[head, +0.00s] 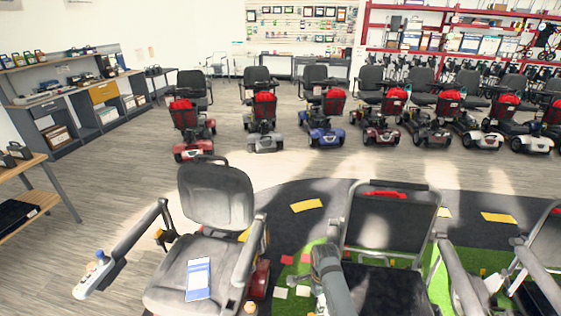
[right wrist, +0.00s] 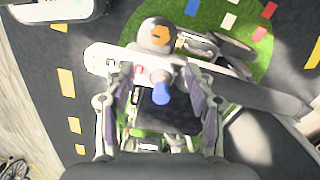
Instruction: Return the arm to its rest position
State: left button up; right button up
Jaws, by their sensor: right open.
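My right gripper (right wrist: 158,76) is open, with its two fingers spread in the right wrist view. My left gripper is not in view.
A grey scooter chair (head: 217,195) with a sheet (head: 198,279) on its seat stands left. Another chair (head: 545,245) is at the right edge. A row of scooters (head: 323,115) stands behind. A wooden table (head: 25,170) is at the left. Floor between is open.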

jog(key=s+d+r+n+t, duration=0.2)
jog(key=s+d+r+n, duration=0.1)
jog(key=s+d+n, duration=0.55)
jog(key=s+r+n+t, duration=0.2)
jog(key=s+r+n, duration=0.7)
jog(key=s+n, duration=0.2)
notch_tip(320, 180, down, 29)
jog(key=s+d+g+h, duration=0.1)
jog(key=s+d+g, duration=0.1)
jog(key=s+d, duration=0.1)
jog(key=s+f+m, duration=0.1)
jog(key=s+f, duration=1.3)
jog(key=s, duration=0.3)
jog(key=shift+s+d+f+g, duration=0.2)
jog(key=shift+d+g, duration=0.1)
jog(key=shift+g, duration=0.1)
